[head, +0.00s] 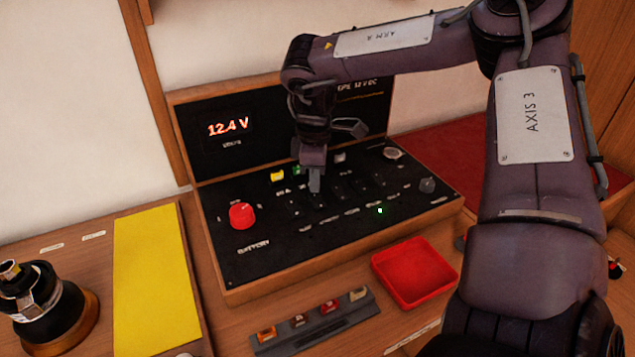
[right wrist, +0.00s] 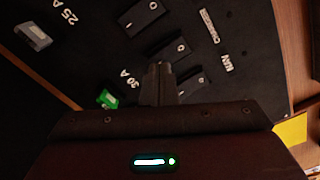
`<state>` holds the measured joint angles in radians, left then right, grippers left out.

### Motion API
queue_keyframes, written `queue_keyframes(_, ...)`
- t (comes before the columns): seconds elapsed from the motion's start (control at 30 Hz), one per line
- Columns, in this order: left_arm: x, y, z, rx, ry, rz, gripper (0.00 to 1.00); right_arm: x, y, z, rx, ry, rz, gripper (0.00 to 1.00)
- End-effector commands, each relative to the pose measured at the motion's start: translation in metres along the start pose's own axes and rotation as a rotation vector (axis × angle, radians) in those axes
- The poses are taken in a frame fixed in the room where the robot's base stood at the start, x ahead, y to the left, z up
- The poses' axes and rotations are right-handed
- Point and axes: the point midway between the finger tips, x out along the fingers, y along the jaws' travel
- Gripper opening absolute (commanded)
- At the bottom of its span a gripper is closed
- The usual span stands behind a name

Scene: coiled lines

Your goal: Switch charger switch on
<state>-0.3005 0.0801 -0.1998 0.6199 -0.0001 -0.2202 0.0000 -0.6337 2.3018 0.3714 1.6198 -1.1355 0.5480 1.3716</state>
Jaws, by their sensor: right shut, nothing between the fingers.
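The charger switch is a black rocker on the black panel. In the right wrist view the charger switch (right wrist: 175,49) lines up with the CHARGER label (right wrist: 208,25), its I end next to my fingertips. My right gripper (right wrist: 159,70) is shut and empty, pointing down at the panel. In the head view my right gripper (head: 314,186) covers part of the switch row near its left end. I cannot tell whether the tips touch the rocker or which way it is tilted. My left gripper is not in view.
The NAV switch (right wrist: 195,83) sits beside the charger switch, close to my fingertips. A red knob (head: 242,215), a yellow fuse (head: 277,175) and a green fuse (right wrist: 107,99) stand up from the panel. The display (head: 228,126) reads 12.4 V. A red tray (head: 377,265) lies in front.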

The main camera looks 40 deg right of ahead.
Motion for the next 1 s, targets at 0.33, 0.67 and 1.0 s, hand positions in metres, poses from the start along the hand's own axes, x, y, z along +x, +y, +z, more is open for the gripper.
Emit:
queue_keyframes(0.33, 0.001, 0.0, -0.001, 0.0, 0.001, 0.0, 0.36, 0.001, 0.0, 0.0, 0.0, 0.0, 0.0, 0.0)
queue_keyframes(0.67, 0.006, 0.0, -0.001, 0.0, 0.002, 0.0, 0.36, 0.007, 0.0, 0.0, 0.0, 0.0, 0.0, 0.0)
queue_keyframes(1.0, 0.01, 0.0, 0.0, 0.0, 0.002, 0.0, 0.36, 0.012, 0.0, 0.0, 0.0, 0.0, 0.0, 0.0)
